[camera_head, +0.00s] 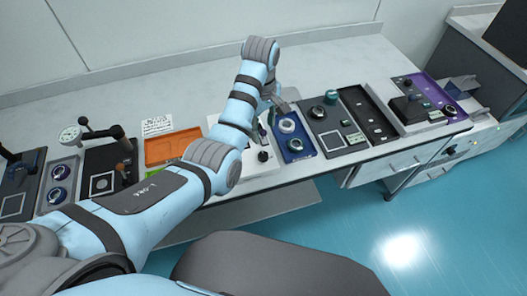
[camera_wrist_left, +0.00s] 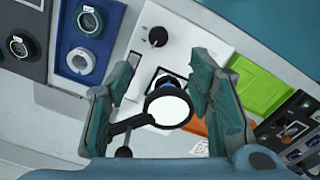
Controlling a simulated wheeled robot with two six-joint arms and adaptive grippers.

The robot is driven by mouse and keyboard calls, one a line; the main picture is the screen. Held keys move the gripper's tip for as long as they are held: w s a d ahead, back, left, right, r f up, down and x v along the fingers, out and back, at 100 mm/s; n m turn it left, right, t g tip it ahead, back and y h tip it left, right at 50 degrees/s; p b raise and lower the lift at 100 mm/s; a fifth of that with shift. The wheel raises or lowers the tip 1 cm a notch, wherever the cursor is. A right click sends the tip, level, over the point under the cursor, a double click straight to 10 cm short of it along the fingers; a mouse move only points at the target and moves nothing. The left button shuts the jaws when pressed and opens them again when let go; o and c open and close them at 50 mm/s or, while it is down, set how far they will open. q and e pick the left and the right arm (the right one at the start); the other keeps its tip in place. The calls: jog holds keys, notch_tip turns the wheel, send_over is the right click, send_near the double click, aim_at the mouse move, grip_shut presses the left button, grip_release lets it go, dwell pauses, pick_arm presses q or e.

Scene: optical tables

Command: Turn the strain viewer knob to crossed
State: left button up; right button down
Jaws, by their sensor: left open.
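The strain viewer seems to be the white panel (camera_wrist_left: 190,45) in the left wrist view, mostly behind my arm in the head view. Its black knob (camera_wrist_left: 158,36) has a white pointer mark; in the head view a black knob (camera_head: 263,156) shows beside my forearm. A black ring with a pale disc (camera_wrist_left: 167,107) on a dark arm stands over the panel. My left gripper (camera_wrist_left: 163,100) is open. Its fingers are either side of the ring in the picture, with the knob beyond them; contact cannot be told. In the head view the gripper (camera_head: 274,101) is partly hidden by its wrist.
A blue tray (camera_head: 303,153) with round mounts lies right of the panel, then grey and black boards (camera_head: 368,115) and a purple-edged station (camera_head: 433,91). An orange tray (camera_head: 165,150) lies left of it. Several upright fixtures stand at the far left. The bench back (camera_head: 180,95) is clear.

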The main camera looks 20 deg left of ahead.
aim_at(263, 155)
pick_arm(q)
jog(key=f+b, duration=0.2)
jog(key=f, duration=0.4)
jog(key=f+b, duration=0.2)
jog(key=f, duration=0.5)
jog(key=shift+w+d+f, duration=0.15)
jog(key=shift+d, duration=0.05)
jog(key=shift+c, duration=0.6)
grip_shut()
